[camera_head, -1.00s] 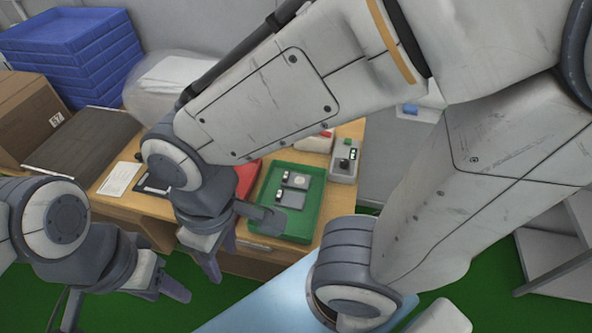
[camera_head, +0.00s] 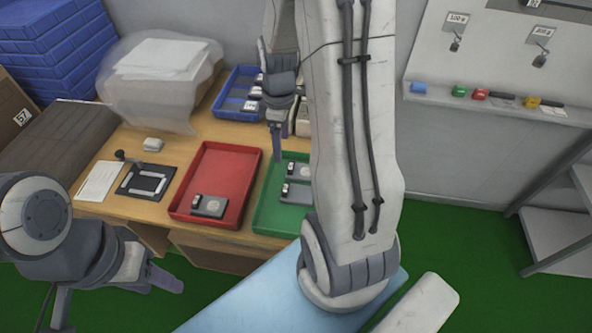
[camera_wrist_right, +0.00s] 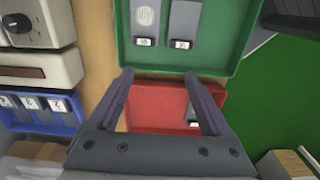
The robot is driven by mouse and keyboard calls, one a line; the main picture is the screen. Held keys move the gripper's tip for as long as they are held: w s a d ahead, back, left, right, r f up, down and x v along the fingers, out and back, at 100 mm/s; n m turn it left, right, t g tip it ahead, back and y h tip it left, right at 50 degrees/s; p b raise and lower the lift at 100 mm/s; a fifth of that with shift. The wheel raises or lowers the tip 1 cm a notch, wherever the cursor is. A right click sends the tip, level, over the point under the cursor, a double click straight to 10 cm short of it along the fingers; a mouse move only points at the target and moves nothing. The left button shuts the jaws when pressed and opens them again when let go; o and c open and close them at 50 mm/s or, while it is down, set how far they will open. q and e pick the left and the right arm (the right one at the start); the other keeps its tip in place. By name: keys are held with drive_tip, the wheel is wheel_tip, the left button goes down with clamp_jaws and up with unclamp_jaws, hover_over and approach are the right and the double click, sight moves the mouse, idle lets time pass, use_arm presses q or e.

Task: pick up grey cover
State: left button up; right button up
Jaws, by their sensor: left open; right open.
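Two flat grey pieces lie in the green tray (camera_head: 264,218): one with a pale round patch (camera_head: 299,170) and a plain one (camera_head: 296,193). The patched piece (camera_wrist_right: 146,18) and the plain one (camera_wrist_right: 184,22) also show in the right wrist view. Another grey piece (camera_head: 209,206) with a round patch lies in the red tray (camera_head: 190,176). I cannot tell which is the cover. My right gripper (camera_head: 277,135) is open and empty above the table, near the trays; its fingers (camera_wrist_right: 160,100) frame part of the red tray. My left gripper (camera_head: 115,292) is open in front of the table.
A blue tray (camera_head: 229,104) with several labelled pieces stands behind. A black fixture (camera_head: 147,182), a paper sheet (camera_head: 100,181) and a bagged white stack (camera_head: 160,60) are on the left. Blue crates (camera_head: 50,50) stand at the back left. My right arm hides part of the green tray.

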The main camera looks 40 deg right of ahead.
hover_over(301, 171)
wheel_tip(301, 171, down, 3)
wheel_tip(301, 171, down, 4)
drive_tip(key=shift+d, duration=0.1)
drive_tip(key=shift+f, duration=3.15)
drive_tip(key=c, duration=1)
